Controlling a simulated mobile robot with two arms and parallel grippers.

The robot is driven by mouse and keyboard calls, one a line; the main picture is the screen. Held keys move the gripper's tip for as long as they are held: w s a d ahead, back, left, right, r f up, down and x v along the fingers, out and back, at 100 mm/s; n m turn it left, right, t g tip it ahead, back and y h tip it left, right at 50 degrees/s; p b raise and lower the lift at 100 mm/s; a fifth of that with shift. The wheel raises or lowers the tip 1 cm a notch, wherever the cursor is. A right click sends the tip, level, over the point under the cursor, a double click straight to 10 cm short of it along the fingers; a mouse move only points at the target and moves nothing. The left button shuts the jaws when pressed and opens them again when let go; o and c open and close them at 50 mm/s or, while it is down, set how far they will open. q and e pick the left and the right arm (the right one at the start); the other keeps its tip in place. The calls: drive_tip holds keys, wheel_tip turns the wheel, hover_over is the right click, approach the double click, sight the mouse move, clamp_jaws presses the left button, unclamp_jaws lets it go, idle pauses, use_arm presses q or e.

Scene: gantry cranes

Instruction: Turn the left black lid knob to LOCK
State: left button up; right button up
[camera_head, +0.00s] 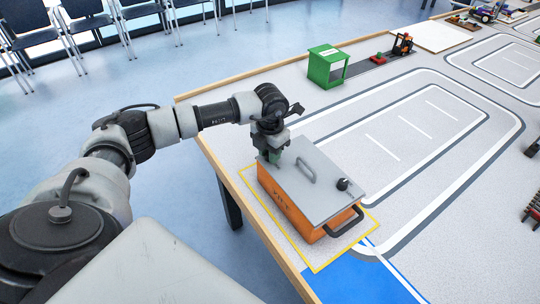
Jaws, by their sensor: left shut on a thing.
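An orange toolbox (312,228) with a grey lid (318,196) stands on the table inside a yellow outline. A grey handle (305,171) rises from the middle of the lid. A black knob (343,184) is visible near the lid's right end. My left gripper (273,156) points down at the lid's far left corner and is shut on the left knob there. That knob is hidden by the gripper, so its turn and any LOCK mark cannot be read. My right gripper is not in view.
A black side handle (345,222) sticks out from the box's right end. The tabletop with white track lines (400,125) is clear right of the toolbox. A wooden rim (224,178) edges the table.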

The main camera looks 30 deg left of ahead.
use_arm(q)
drive_tip(key=shift+m+b, duration=0.6)
drive_tip(key=shift+m, duration=0.6)
drive_tip(key=o, duration=0.9)
drive_tip(key=shift+o, duration=0.2)
wheel_tip(320, 180, up, 11)
drive_tip(key=b, duration=0.1)
drive_tip(key=shift+f, duration=0.1)
